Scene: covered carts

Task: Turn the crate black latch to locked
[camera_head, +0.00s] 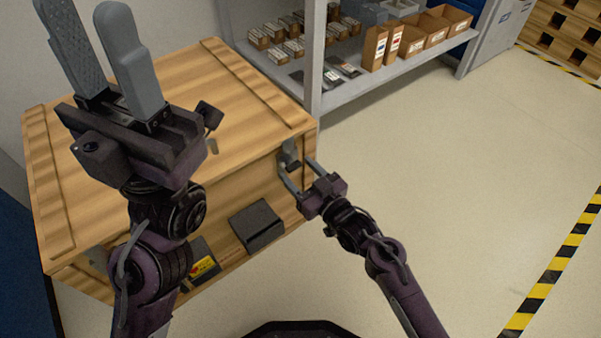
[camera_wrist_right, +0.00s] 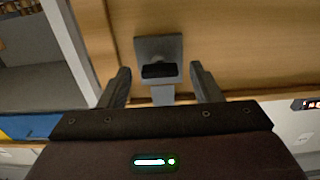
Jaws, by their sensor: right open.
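The wooden crate (camera_head: 200,90) stands at the left with its lid closed. Its latch (camera_head: 290,150) is near the front face's right end. In the right wrist view the latch shows as a square grey plate (camera_wrist_right: 158,46) with a black knob or lever (camera_wrist_right: 158,71) and a grey piece below it. My right gripper (camera_head: 294,165) is open at the latch. Its fingers (camera_wrist_right: 161,76) stand either side of the black part, with gaps on both sides. My left gripper (camera_head: 103,42) is open and empty, raised in front of the crate, hiding part of its lid and front.
A dark box-like fitting (camera_head: 256,226) is on the crate's front, and a yellow-red label (camera_head: 203,267) sits lower left. A grey shelf (camera_head: 375,80) with cartons stands behind the crate, its post close to the corner. The floor (camera_head: 470,170) to the right is clear.

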